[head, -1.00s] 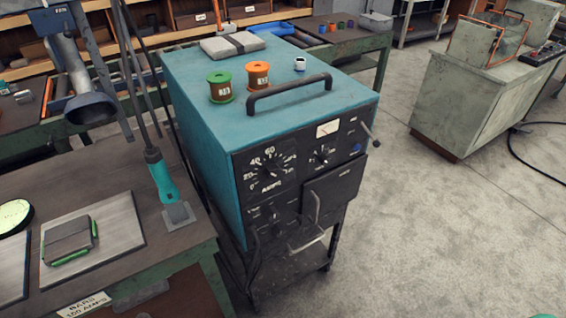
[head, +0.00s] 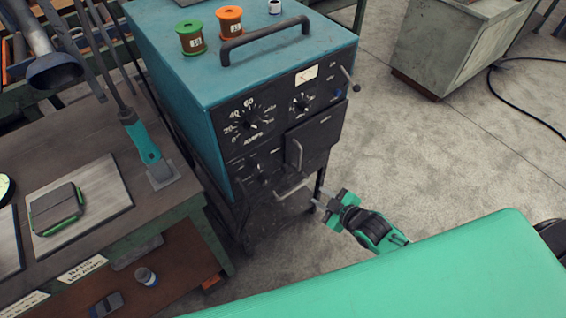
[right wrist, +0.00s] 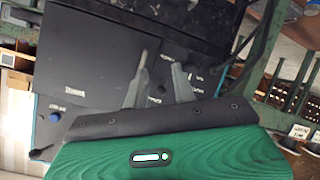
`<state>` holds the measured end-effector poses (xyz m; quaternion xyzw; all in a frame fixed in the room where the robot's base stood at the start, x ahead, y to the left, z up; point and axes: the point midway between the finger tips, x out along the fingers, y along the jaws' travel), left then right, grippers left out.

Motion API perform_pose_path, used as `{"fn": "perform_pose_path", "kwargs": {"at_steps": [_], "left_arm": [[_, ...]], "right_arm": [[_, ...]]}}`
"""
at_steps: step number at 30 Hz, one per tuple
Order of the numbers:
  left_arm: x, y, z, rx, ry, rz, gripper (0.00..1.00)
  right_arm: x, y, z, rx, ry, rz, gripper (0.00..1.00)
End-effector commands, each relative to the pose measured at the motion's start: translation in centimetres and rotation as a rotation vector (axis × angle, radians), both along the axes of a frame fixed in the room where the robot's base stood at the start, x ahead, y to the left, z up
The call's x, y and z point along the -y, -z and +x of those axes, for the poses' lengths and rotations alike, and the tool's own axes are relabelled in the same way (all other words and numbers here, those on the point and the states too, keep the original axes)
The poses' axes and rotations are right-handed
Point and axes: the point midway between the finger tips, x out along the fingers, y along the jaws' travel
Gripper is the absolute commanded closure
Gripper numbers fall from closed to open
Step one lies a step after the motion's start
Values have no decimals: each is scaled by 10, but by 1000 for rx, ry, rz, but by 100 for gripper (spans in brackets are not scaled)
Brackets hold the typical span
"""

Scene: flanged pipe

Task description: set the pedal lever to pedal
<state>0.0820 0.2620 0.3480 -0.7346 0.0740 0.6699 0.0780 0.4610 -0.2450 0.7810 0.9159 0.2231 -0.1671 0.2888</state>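The teal welding machine (head: 170,65) has a black front panel with dials. A short lever (head: 350,79) sticks out at the panel's upper right. A metal handle (head: 297,153) is on the black door, and a bent metal bar (head: 292,189) juts out below it. I cannot read which part is marked pedal. My right gripper (head: 317,210) is low in front of the machine, near the bent bar; contact cannot be told. In the right wrist view its grey fingers (right wrist: 162,92) stand apart before the black panel, with a blue knob (right wrist: 55,117) at left. My left gripper is out of view.
Green and orange spools (head: 191,38) stand on the machine by its carrying handle (head: 265,42). A workbench (head: 85,150) with a plate and a teal-handled tool (head: 143,140) is at left. A grey cabinet (head: 450,45) stands at back right. Bare floor (head: 430,150) lies right of the machine.

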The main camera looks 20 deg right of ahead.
Motion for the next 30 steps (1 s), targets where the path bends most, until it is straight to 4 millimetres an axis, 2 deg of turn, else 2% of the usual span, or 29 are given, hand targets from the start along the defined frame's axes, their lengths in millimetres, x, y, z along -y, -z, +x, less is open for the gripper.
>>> {"fn": "perform_pose_path", "kwargs": {"at_steps": [1,3,6,9,17,30], "left_arm": [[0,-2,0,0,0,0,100],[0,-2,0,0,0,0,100],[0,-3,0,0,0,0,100],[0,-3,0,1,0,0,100],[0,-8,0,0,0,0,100],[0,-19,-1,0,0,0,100]], "right_arm": [[-8,-26,1,38,-31,2,73],[-17,-50,0,77,-62,2,73],[-25,-71,-1,111,-90,3,73],[-28,-79,0,124,-99,4,73],[-40,-71,25,126,-98,6,73],[-70,-45,91,124,-98,5,73]]}}
